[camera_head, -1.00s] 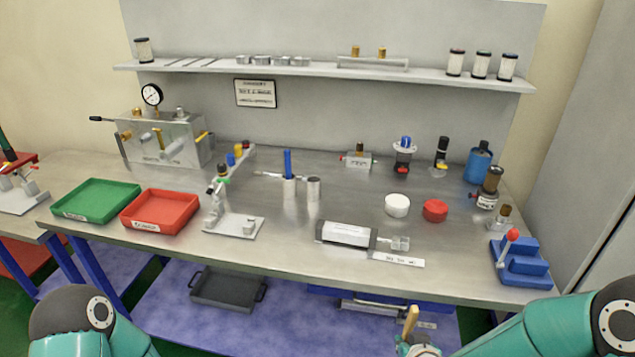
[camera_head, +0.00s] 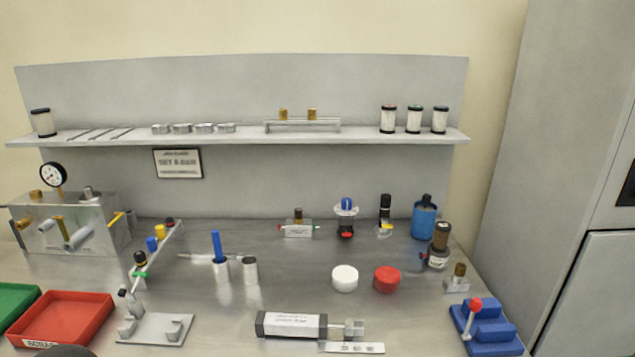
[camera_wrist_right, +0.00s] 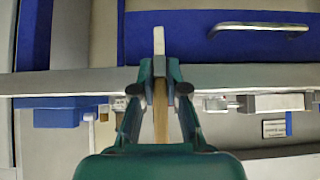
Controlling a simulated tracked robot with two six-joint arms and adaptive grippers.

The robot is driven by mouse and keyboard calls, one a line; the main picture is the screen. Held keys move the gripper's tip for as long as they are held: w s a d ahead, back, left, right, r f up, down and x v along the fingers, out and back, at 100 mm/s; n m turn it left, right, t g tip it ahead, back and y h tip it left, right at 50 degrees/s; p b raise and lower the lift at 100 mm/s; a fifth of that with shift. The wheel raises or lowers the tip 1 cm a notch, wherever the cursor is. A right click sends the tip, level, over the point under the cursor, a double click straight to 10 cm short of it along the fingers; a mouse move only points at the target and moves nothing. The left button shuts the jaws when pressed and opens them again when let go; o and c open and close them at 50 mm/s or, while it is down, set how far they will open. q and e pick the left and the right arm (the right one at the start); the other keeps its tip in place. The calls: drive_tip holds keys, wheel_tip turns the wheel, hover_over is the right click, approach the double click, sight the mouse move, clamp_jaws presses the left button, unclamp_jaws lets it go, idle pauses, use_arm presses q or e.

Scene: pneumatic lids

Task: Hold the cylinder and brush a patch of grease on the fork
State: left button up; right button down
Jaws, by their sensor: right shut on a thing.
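The cylinder (camera_head: 290,324), a pale body with dark end caps, lies on its side on the bench. Its metal fork (camera_head: 353,327) points right, above a flat labelled strip. The right wrist view appears upside down and shows the cylinder (camera_wrist_right: 277,103) and fork (camera_wrist_right: 215,104) at the bench edge, to the right of my gripper. My right gripper (camera_wrist_right: 158,92) is shut on a brush (camera_wrist_right: 160,120) with a wooden handle and a pale end, in front of the bench edge. My left gripper is not in view. No grease patch can be made out on the fork.
A white tub (camera_head: 345,278) and a red tub (camera_head: 387,279) stand behind the cylinder. A blue block with a red-knobbed lever (camera_head: 488,330) stands at right. A metal stand (camera_head: 155,328) and a red tray (camera_head: 62,320) are at left. The bench around the cylinder is mostly clear.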

use_arm(q)
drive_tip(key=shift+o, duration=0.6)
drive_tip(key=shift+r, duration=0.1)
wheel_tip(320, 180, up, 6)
drive_tip(key=p, duration=0.6)
